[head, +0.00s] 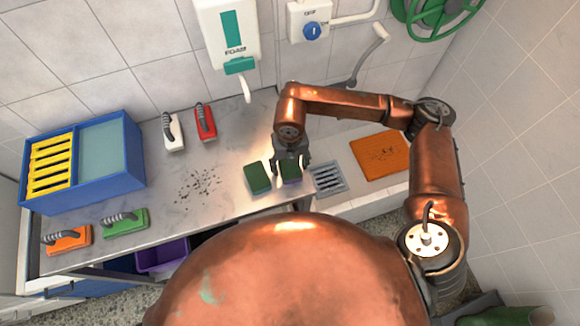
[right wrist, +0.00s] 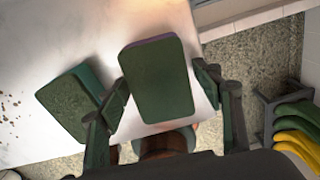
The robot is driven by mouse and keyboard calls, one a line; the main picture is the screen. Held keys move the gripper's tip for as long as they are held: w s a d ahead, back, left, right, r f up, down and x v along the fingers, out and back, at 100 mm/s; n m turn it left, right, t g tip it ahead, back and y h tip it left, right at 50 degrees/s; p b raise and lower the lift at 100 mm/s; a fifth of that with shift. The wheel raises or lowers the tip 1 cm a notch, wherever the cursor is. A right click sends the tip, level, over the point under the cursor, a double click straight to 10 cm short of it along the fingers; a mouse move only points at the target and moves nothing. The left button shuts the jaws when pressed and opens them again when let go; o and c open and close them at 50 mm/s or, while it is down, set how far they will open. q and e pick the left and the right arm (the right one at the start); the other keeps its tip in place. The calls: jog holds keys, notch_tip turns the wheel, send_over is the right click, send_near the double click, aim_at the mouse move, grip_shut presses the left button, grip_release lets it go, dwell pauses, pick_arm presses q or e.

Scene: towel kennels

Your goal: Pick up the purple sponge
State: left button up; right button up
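The purple sponge (head: 291,172) lies near the front right end of the metal counter. Its top is a dark green pad, and a thin purple edge shows below it. In the right wrist view the sponge (right wrist: 158,82) sits between my right fingers, with a purple rim along its far edge. My right gripper (head: 290,164) points down at it with the fingers spread on either side. In the right wrist view a small gap shows at the right finger; contact at the left finger is unclear. My left gripper is not in view.
A second green-topped sponge (head: 257,177) lies close on the left; it also shows in the right wrist view (right wrist: 77,105). Several brushes, a blue bin (head: 135,155) and dark crumbs (head: 198,187) share the counter. An orange mat (head: 380,155) lies to the right, beyond a drain grate (head: 328,179).

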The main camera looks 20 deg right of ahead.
jog(key=c, duration=0.6)
jog(key=shift+o, duration=0.2)
